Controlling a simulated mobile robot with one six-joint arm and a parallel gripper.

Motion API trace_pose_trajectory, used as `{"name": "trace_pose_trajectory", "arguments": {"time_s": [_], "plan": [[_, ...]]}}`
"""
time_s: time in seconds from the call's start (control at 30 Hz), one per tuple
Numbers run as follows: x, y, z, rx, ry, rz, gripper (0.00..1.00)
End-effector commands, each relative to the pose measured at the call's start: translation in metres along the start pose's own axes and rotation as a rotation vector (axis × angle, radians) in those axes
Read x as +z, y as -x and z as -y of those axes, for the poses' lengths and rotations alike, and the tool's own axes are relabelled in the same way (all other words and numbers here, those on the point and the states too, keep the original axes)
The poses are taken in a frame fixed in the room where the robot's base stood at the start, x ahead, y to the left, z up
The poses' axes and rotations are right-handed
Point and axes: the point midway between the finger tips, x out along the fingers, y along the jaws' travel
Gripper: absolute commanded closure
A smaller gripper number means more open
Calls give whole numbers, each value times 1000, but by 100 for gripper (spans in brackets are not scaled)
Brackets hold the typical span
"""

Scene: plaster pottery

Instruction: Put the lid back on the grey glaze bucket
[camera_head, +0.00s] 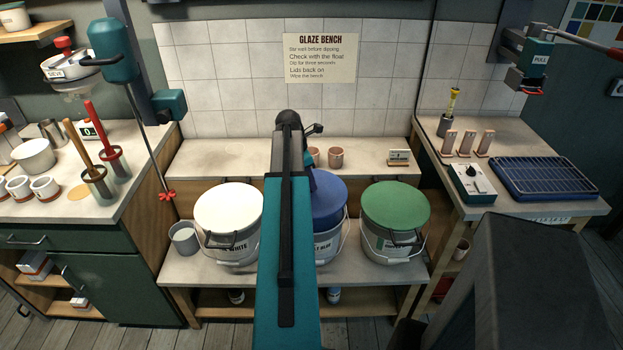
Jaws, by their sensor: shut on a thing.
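No bucket in view has a label that I can read as grey. Three pale buckets stand on the low bench shelf: one with a white lid (229,209), one with a blue lid (332,203) and one with a green lid (395,211). All three lids lie on their buckets. My arm covers the left part of the blue-lidded bucket (328,240). A small grey pail (185,241) without a lid stands left of the white-lidded bucket. My gripper is hidden behind my arm, so neither its fingers nor anything in them shows.
Behind the buckets, the raised shelf (225,157) holds small brown cups (336,157) and a card stand (399,157). The left counter (60,210) carries mugs and tool pots. The right table (545,207) carries a blue rack (548,178) and a small control box (473,182).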

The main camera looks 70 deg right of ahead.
Motion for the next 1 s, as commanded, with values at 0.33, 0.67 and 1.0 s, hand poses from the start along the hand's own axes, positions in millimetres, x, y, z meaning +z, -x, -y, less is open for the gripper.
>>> {"name": "trace_pose_trajectory", "arguments": {"time_s": [0.33,0.67,1.0], "plan": [[4,-1,2,0,-1,1,100],[2,-7,1,0,0,1,100],[-4,-27,2,-1,0,1,100]]}}
